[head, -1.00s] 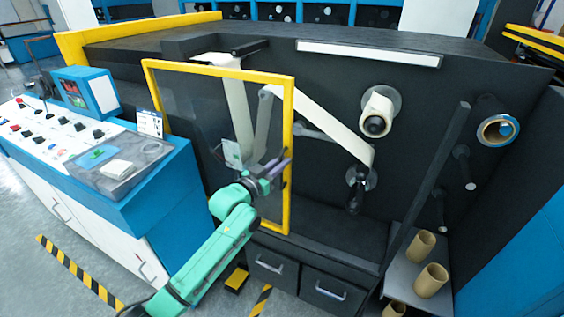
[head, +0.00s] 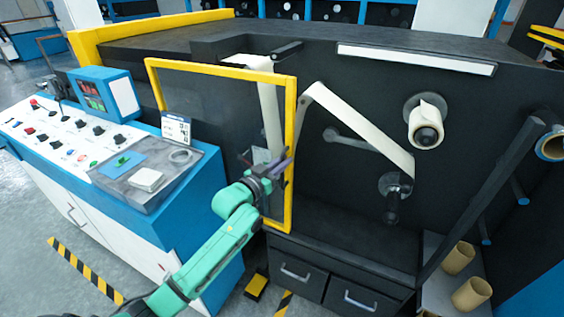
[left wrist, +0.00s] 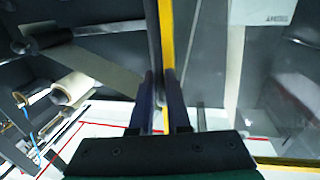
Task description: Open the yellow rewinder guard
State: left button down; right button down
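The yellow rewinder guard (head: 290,120) is a clear panel in a yellow frame at the front of the dark machine. It covers the left part of the machine front, and the rollers to its right are uncovered. My left gripper (head: 279,168) is at the guard's right post. In the left wrist view, the fingers of my left gripper (left wrist: 160,97) stand closely on both sides of a dark upright bar beside the yellow frame edge (left wrist: 167,35). They appear shut on this handle; the exact contact is partly hidden. My right gripper is not in view.
The blue and white control console (head: 120,185) stands close to the left of the guard and my arm. White web (head: 350,130) runs to a roll (head: 426,122) on the right. Drawers (head: 295,273) lie below, and cardboard cores (head: 470,293) stand at lower right.

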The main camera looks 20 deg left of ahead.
pick_arm(q)
jog(key=c, duration=0.9)
grip_release()
jog(key=b+v, duration=0.2)
jog(key=v, duration=1.2)
jog(key=shift+s, duration=0.3)
